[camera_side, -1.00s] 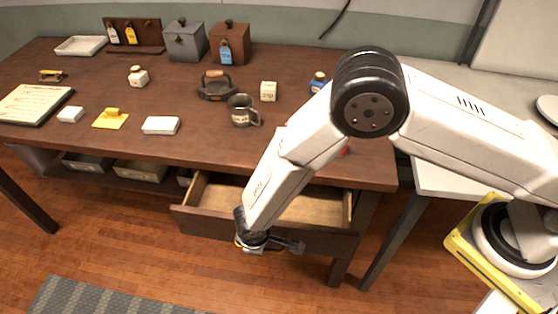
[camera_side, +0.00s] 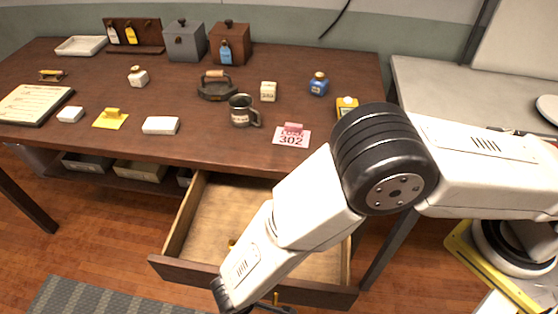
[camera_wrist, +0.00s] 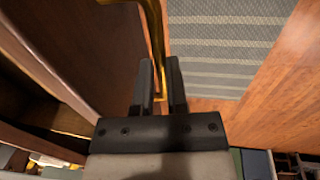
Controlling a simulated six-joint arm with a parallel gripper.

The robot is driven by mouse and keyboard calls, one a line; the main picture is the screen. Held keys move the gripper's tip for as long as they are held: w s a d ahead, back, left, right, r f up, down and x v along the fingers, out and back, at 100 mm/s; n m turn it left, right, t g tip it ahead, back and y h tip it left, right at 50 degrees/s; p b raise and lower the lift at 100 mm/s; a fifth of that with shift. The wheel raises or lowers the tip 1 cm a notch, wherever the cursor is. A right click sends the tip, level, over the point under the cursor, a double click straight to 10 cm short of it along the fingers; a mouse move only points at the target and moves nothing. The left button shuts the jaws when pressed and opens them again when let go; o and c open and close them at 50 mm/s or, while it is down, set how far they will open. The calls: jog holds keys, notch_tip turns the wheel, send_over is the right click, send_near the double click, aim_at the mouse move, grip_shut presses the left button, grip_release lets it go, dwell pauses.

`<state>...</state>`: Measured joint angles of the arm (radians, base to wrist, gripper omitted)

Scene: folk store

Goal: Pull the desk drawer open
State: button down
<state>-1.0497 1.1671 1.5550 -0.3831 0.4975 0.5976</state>
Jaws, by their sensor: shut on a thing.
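The desk drawer (camera_side: 180,270) is pulled well out from under the brown desk (camera_side: 190,95) in the side view. Its pale wooden inside shows, with a small yellowish thing partly visible behind my arm. In the wrist view the drawer front (camera_wrist: 95,45) is a dark panel on the left. My gripper (camera_wrist: 159,95) is shut on the brass handle (camera_wrist: 154,40), which runs up between the two fingers. In the side view my gripper is low at the drawer front, mostly cut off by the bottom edge.
A striped grey rug (camera_side: 95,298) lies on the wooden floor. A grey side table (camera_side: 440,90) stands at right.

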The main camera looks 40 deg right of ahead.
jog(key=shift+s+a, duration=0.2)
jog(key=c, duration=0.6)
grip_release()
jog(key=shift+c, duration=0.2)
jog(key=shift+r, duration=0.15)
notch_tip(320, 180, up, 7)
jog(key=s, duration=0.1)
jog(key=shift+a+r, duration=0.2)
jog(key=shift+a, duration=0.25)
